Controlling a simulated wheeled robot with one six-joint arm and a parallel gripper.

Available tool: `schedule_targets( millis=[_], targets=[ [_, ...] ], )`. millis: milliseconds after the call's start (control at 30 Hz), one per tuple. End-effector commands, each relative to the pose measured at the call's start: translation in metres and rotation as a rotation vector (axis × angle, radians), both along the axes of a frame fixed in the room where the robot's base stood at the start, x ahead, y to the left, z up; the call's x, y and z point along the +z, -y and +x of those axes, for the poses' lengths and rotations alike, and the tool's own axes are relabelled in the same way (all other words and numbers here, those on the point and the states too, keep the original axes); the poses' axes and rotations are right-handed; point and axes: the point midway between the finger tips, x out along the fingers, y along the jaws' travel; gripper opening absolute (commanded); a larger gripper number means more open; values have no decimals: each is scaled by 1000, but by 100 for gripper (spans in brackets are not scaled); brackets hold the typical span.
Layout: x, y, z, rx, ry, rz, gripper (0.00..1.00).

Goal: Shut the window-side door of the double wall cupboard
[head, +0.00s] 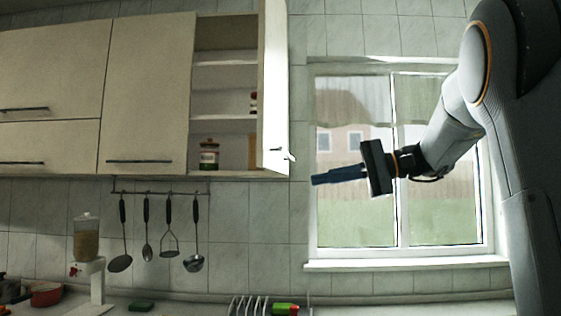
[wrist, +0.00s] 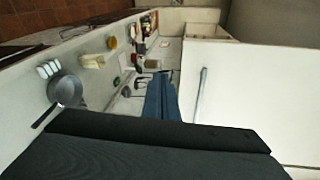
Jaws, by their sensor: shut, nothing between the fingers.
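The double wall cupboard (head: 225,88) hangs left of the window. Its window-side door (head: 273,85) stands open, swung out toward me and seen nearly edge-on in the head view. Its handle (head: 284,155) juts from the outer face near the lower end. In the wrist view the door is a large pale panel (wrist: 250,100) at the right, with the bar handle (wrist: 200,95) on it. My gripper (head: 315,180) is shut and empty. It points left, right of the door in the picture and slightly below the handle. Its blue fingers (wrist: 161,80) show apart from the handle in the wrist view.
The cupboard's other door (head: 147,90) is shut. A jar (head: 209,154) stands inside on the lowest shelf. Utensils hang on a rail (head: 160,192) below. A dish rack (head: 255,306) and a dispenser (head: 88,240) stand on the counter. The window (head: 350,220) is behind my arm.

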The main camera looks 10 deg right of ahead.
Motion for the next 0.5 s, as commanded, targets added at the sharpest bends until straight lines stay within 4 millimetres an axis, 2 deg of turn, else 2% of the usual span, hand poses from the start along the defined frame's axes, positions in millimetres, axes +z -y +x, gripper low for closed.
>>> schedule_targets(
  millis=[33,100,200,367,500],
  targets=[
    [27,11,-5,12,59,35,0],
    [57,20,-15,38,127,73,0],
    [81,26,-24,63,184,101,0],
    [90,19,-25,74,203,112,0],
    [90,-2,-17,75,201,112,0]
  ],
)
